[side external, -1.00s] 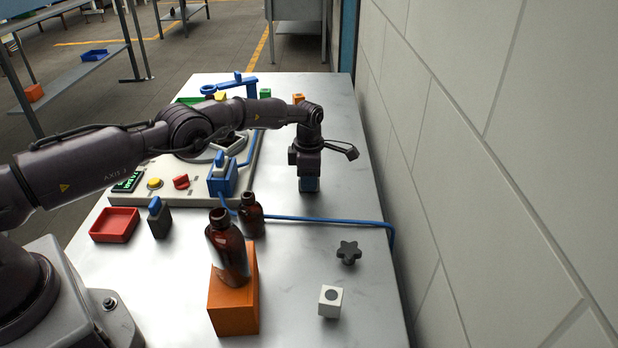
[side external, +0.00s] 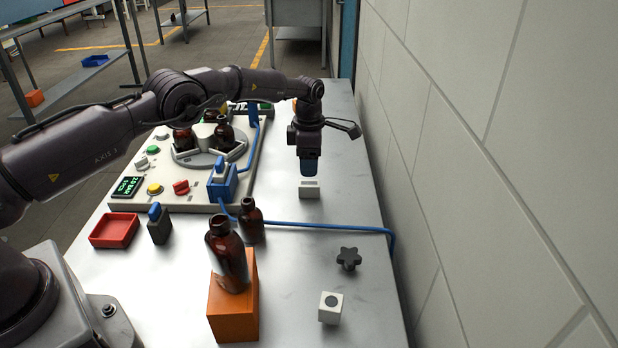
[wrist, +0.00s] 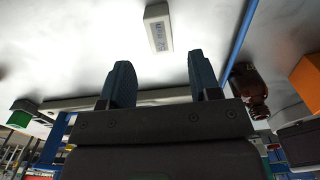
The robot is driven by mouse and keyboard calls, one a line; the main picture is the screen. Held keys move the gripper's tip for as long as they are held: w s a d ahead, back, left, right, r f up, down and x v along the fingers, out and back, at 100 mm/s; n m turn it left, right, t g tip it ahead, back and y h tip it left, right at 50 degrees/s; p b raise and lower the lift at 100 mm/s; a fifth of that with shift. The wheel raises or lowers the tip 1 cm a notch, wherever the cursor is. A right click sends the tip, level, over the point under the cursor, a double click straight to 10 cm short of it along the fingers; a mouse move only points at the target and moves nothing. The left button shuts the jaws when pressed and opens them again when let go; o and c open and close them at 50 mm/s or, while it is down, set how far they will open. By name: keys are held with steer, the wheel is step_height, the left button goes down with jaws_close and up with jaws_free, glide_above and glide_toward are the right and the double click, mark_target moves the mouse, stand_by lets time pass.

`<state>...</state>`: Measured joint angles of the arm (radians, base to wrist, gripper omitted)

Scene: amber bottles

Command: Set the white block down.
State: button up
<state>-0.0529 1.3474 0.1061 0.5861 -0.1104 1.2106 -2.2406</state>
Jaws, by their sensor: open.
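A small white block (side external: 309,189) rests on the metal table, just below my gripper (side external: 309,172) in the side view. In the wrist view the white block (wrist: 158,27) lies beyond the fingertips, with small dark print on its face. My gripper's two blue-grey fingers (wrist: 160,75) are spread apart with nothing between them. A gap shows between the fingertips and the block. Another white block (side external: 330,308), with a dark round mark, sits near the front right of the table.
A blue cable (side external: 320,226) crosses the table in front of the block. A brown bottle (side external: 228,255) stands on an orange block (side external: 233,312), with another bottle (side external: 251,221) behind. A black star knob (side external: 348,258) lies right. A turntable (side external: 203,155) with bottles is left.

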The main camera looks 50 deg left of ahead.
steer(key=shift+r, duration=2.8)
step_height(320, 180, up, 13)
steer(key=m+t, duration=0.1)
steer(key=m, duration=0.5)
glide_above(309, 183)
steer(key=s, duration=0.4)
steer(key=s+d+r+m+t, duration=0.2)
steer(key=s+r+m, duration=0.4)
steer(key=s+r, duration=0.3)
steer(key=s+d+r+m+t, duration=0.15)
steer(key=s+m, duration=0.25)
steer(key=s, duration=0.4)
steer(key=s+d+r+m, duration=0.1)
steer(key=s+r+m, duration=0.25)
steer(key=s, duration=0.35)
steer(key=s+f+m, duration=0.2)
steer(key=s+m, duration=0.1)
steer(key=s, duration=0.2)
steer(key=s+f+m+t, duration=0.1)
steer(key=s+f+m, duration=0.2)
steer(key=s, duration=0.3)
steer(key=shift+d+f+m, duration=0.2)
steer(key=shift+f+m, duration=0.05)
steer(key=shift+m, duration=0.5)
